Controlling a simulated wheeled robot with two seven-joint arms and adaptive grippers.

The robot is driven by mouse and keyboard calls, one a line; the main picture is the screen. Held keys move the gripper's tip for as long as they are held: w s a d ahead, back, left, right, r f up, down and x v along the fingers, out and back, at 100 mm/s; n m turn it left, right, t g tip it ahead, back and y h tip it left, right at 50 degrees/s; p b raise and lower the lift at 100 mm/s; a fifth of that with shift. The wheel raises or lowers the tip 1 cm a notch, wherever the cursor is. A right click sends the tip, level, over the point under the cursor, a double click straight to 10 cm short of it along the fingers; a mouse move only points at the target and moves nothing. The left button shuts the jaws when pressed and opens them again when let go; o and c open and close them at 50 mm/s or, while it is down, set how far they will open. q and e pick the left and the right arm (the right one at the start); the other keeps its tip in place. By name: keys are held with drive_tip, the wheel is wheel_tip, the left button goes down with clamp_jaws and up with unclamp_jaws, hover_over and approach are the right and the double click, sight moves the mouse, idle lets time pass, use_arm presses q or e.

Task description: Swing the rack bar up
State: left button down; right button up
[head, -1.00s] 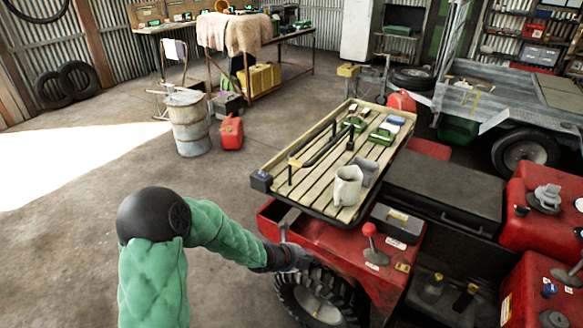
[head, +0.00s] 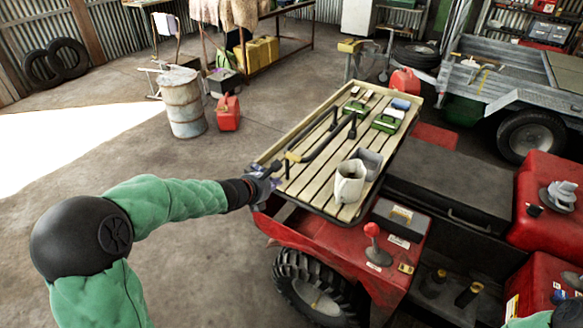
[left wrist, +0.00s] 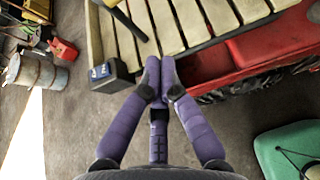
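The rack bar (head: 325,139) is a dark bar with a yellow section (head: 292,157) near its near-left end. It lies low along the wooden slatted rack (head: 345,212) on the red quad. In the left wrist view the dark bar (left wrist: 131,24) shows at the top. My left gripper (head: 268,178) is at the rack's near-left corner, just short of the yellow section. In the left wrist view its purple fingertips (left wrist: 160,72) meet at the rack edge, with nothing seen between them. The bar is apart from them.
A dark box with a blue label (left wrist: 110,75) sits at the rack corner beside my left fingers. Mugs (head: 350,183) and green items (head: 386,122) stand on the rack. A red-knobbed lever (head: 372,238) rises nearby. Open floor lies left of the quad.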

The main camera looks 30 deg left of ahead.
use_arm(q)
drive_tip(key=shift+w+f, duration=0.1)
drive_tip(key=b+x, duration=0.2)
drive_tip(key=x, duration=0.8)
drive_tip(key=shift+w+d+b, duration=0.1)
drive_tip(key=shift+b, duration=0.3)
drive_tip(key=r+p, duration=0.1)
drive_tip(key=r, duration=0.1)
drive_tip(key=r+p, duration=0.1)
drive_tip(key=r, duration=0.1)
drive_tip(key=shift+w, duration=0.2)
drive_tip(key=shift+r, duration=0.1)
